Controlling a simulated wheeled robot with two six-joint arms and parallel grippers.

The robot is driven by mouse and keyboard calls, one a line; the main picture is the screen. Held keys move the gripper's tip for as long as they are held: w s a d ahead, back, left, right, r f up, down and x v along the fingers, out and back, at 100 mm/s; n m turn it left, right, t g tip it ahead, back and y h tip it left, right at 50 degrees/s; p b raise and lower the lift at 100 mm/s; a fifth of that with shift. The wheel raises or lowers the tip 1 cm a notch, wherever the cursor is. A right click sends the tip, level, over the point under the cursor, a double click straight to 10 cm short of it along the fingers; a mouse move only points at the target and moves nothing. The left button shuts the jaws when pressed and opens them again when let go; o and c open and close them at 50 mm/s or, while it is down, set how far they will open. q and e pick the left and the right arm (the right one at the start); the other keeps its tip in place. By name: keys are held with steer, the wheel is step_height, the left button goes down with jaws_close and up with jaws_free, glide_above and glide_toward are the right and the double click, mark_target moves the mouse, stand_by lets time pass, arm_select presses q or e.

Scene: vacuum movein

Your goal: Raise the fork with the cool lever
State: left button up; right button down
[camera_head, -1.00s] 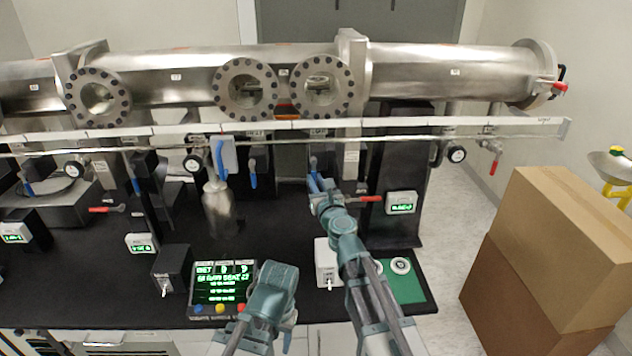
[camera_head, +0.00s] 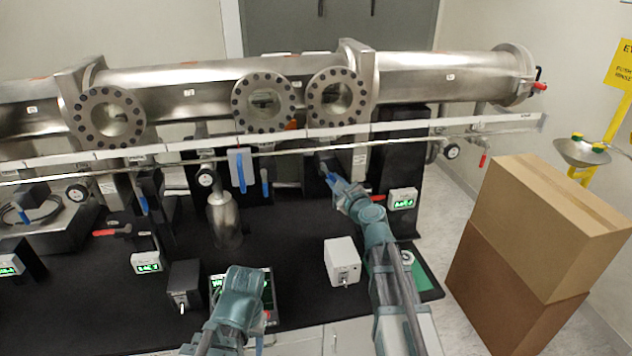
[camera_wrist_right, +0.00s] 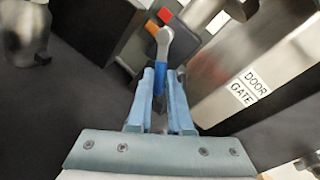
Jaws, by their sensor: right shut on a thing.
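A lever with a grey metal head and a blue handle (camera_wrist_right: 162,78) stands between the fingers of my right gripper (camera_wrist_right: 162,95) in the right wrist view. The gripper is shut on the blue handle. In the head view my right gripper (camera_head: 333,178) reaches up to this lever below the long steel tube, largely covering it. I cannot read its label. My left gripper (camera_head: 243,285) hangs low in front of the green-lit display; its fingertips are hidden. I cannot make out the fork.
The steel tube (camera_head: 425,72) and a pale rail (camera_head: 460,130) run above the black bench. Other blue levers (camera_head: 265,183) hang left of my right gripper. A white switch box (camera_head: 341,258) stands close to my right forearm. Cardboard boxes (camera_head: 550,220) stand at right.

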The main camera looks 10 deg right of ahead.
steer(key=r+n+h+p, duration=0.1)
steer(key=n+p, duration=0.1)
steer(key=n, duration=0.1)
steer(key=d+r+n+h+p, duration=0.1)
steer(key=r+n+p, duration=0.1)
steer(key=n, duration=0.2)
steer(key=r+n+p, duration=0.1)
steer(key=n+p, duration=0.1)
steer(key=n, duration=0.1)
steer(key=shift+d+r+g+h, duration=0.25)
steer(key=shift+d+g+h, duration=0.15)
steer(key=shift+w+r+n, duration=0.1)
steer(key=shift+n, duration=0.2)
steer(key=c, duration=0.8)
jaws_free()
steer(key=shift+a, duration=0.1)
steer(key=shift+c, duration=0.2)
